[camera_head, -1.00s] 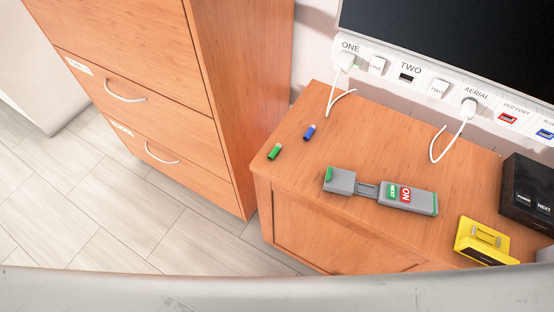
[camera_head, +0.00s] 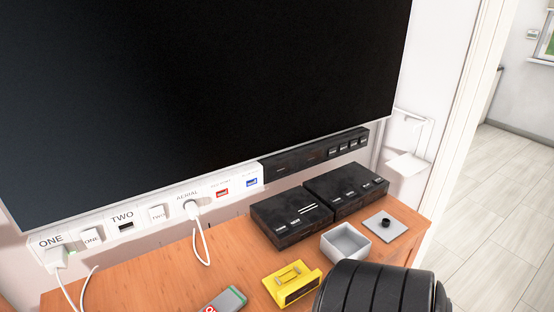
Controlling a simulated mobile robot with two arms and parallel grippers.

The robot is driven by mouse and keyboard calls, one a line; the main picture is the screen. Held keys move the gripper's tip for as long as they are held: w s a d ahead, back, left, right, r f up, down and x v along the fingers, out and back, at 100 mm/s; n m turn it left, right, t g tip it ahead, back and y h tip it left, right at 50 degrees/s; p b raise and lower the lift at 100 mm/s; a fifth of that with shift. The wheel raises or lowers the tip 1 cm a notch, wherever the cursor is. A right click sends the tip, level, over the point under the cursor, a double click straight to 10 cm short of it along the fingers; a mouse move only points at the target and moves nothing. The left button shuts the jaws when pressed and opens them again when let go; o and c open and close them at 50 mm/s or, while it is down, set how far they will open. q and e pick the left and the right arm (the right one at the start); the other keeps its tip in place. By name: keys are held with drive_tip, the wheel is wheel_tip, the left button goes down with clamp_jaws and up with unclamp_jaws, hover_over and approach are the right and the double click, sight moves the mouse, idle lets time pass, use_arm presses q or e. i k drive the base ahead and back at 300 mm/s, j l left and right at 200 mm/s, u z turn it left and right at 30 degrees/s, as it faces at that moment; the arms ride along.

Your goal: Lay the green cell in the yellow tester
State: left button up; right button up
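The yellow tester (camera_head: 292,284) sits on the wooden cabinet top in the lower middle of the head view. It has an open cradle on its upper face and a dark panel on its front. The green cell is out of the picture now. Only the end of the grey remote-like device (camera_head: 226,301) shows at the bottom edge. A black ribbed part of my own arm stands at the bottom, right of the tester. Neither gripper's fingers are in view.
Two black boxes (camera_head: 291,217) (camera_head: 346,189) stand behind the tester. A grey open box (camera_head: 345,242) and a flat plate with a black knob (camera_head: 385,224) are to the right. A white socket strip (camera_head: 140,215) with plugged cables runs under the large screen (camera_head: 200,100).

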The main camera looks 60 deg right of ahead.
sight(292, 277)
drive_tip(key=z, duration=2.05)
